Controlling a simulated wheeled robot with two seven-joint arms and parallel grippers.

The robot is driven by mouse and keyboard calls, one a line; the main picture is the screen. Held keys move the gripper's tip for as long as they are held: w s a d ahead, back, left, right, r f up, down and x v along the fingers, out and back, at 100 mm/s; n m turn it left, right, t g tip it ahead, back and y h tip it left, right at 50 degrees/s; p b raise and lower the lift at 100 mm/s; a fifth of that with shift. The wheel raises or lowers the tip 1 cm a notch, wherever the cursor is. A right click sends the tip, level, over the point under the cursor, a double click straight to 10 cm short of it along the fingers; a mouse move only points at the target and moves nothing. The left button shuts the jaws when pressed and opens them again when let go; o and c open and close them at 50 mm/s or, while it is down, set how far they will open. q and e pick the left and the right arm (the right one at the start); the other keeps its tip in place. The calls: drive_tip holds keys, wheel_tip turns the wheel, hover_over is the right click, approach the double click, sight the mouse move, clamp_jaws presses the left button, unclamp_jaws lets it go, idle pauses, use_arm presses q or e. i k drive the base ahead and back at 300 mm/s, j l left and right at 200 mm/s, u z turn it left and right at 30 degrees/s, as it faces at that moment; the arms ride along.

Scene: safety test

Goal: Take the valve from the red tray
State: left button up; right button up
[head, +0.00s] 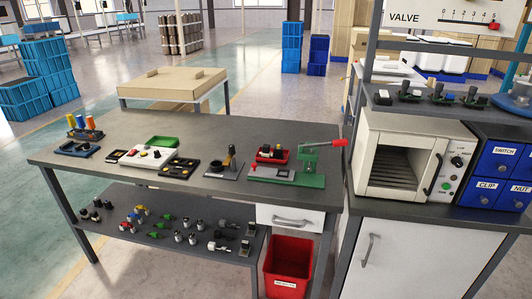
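A small red tray (272,160) sits on the grey workbench (110,135), toward its right end. Several small dark parts stand in the tray. They are too small to tell which one is the valve. The tray is just behind the grey base of a green press (310,165) with a red handle. Neither of my grippers shows in the head view.
A green tray (164,142), a white control box (147,157) and a black stand (232,162) are left of the red tray. Several loose fittings lie on the lower shelf. A red bin (288,268) stands below the drawer. An oven (401,160) is at right.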

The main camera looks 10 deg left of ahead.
sight(266, 153)
drive_tip(key=i+j, duration=0.15)
drive_tip(key=j, duration=0.25)
drive_tip(key=i+j, duration=0.1)
drive_tip(key=j, duration=0.25)
drive_tip(key=i+j, duration=0.15)
drive_tip(key=j, duration=0.25)
